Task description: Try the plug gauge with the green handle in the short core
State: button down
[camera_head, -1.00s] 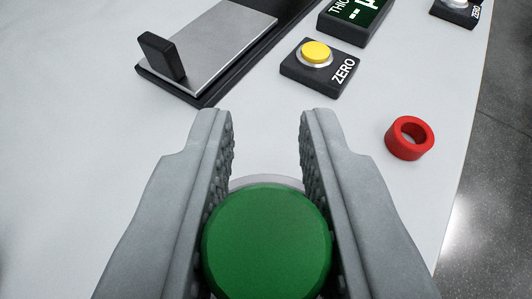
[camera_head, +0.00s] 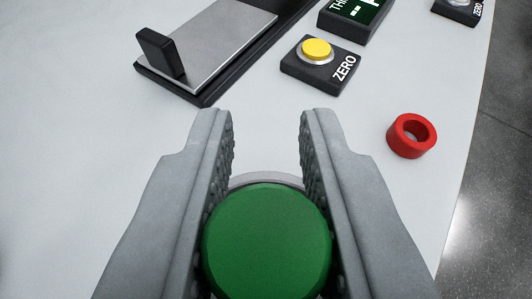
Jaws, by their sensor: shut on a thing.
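The green handle of the plug gauge (camera_head: 267,243) is held between the two grey fingers of my gripper (camera_head: 267,165), low in the middle of the view. I look onto its round end, with a pale metal rim showing just beyond it. The lower part of the gauge is hidden under the handle. A short red ring (camera_head: 411,136) with an open hole stands on the white table, right of and beyond my gripper, apart from it. It may be the short core; I see no other core.
A metal plate on a black base with an upright black stop (camera_head: 161,54) stands at the upper left. A yellow ZERO button (camera_head: 317,54) sits beyond my fingers, with a display (camera_head: 355,17) behind it. The white table (camera_head: 70,150) is clear at left; its edge runs down the right.

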jog(key=shift+r, duration=0.25)
notch_tip(320, 180, up, 6)
dwell(1.9)
jog(key=shift+r, duration=0.25)
jog(key=shift+r, duration=2.4)
